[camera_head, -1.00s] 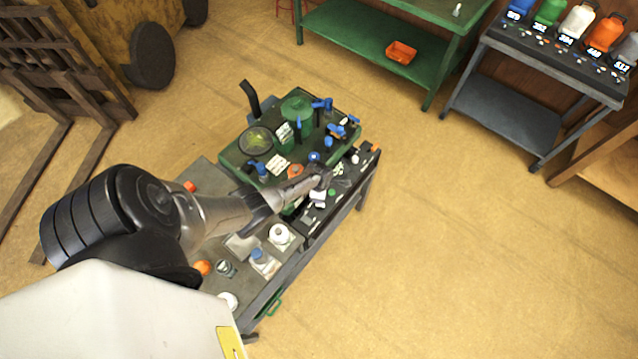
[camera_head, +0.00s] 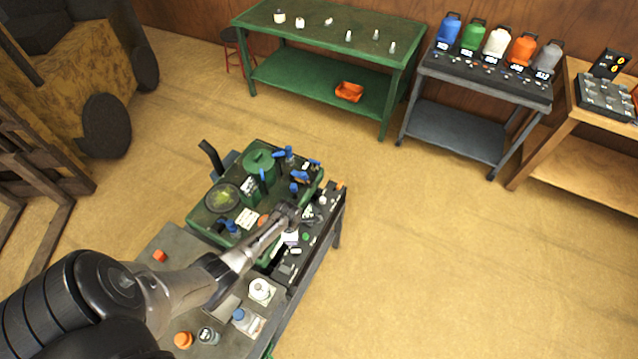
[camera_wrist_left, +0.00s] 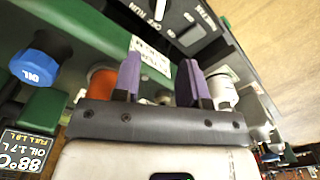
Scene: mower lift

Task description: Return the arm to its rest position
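My left arm comes in from the lower left of the head view. Its left gripper (camera_head: 303,216) is over the right side of the green machine (camera_head: 312,188), by the dark control panel (camera_head: 318,233). In the left wrist view the two purple-tipped fingers of the left gripper (camera_wrist_left: 158,82) stand apart, and I see nothing held between them. Beyond them are a panel with an OFF/RUN switch (camera_wrist_left: 160,12) and a white printed label (camera_wrist_left: 150,57). A blue OIL cap (camera_wrist_left: 35,68) is at the left. My right gripper is not in view.
The machine sits on a grey bench (camera_head: 170,245) with an orange cap (camera_head: 183,340), jars and a white roll (camera_head: 261,289). A green table (camera_head: 300,30), a cart of coloured jugs (camera_head: 470,75) and a wooden bench (camera_head: 560,165) stand behind. The floor at right is clear.

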